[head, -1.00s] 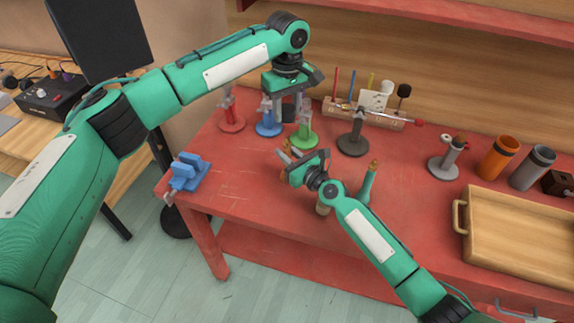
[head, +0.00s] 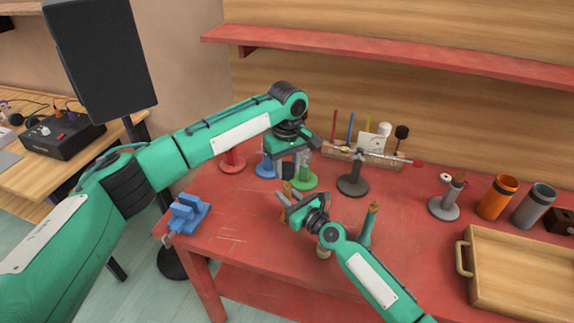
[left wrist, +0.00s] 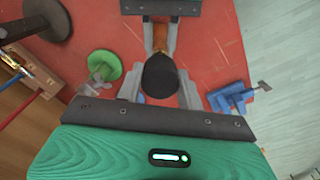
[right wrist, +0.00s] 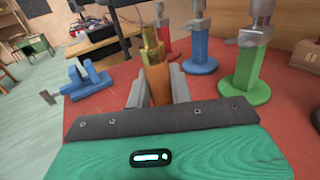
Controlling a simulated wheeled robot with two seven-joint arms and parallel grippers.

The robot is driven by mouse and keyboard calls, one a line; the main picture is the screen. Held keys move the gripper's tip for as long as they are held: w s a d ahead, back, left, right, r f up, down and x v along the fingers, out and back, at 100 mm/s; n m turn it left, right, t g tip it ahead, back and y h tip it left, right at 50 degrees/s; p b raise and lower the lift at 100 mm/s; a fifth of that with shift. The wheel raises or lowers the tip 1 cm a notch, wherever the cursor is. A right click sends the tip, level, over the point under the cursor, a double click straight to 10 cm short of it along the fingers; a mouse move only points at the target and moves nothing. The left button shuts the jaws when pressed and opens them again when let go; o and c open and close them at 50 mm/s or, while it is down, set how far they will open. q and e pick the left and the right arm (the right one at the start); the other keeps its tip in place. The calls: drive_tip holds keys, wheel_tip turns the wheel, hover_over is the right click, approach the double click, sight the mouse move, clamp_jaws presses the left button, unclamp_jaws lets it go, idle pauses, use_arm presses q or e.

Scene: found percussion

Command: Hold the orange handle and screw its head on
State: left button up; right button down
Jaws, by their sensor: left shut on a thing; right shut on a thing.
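My right gripper (right wrist: 158,92) is shut on the orange handle (right wrist: 158,80), whose brass end (right wrist: 150,38) points up. My left gripper (left wrist: 160,88) is shut on a dark rounded head (left wrist: 160,75). In the left wrist view the head covers part of the orange handle (left wrist: 160,38) behind it. In the head view my left gripper (head: 288,166) holds the head just above my right gripper (head: 287,200). I cannot tell whether head and handle touch.
Red (head: 233,163), blue (head: 265,169), green (head: 303,181) and dark grey stands (head: 353,184) stand behind the grippers. A blue vise (head: 187,214) is at the left edge. A teal handle (head: 367,228) stands close right. A wooden tray (head: 463,258) lies farther right.

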sight(286, 185)
use_arm(q)
drive_tip(key=shift+f, duration=0.9)
drive_tip(key=shift+f, duration=0.55)
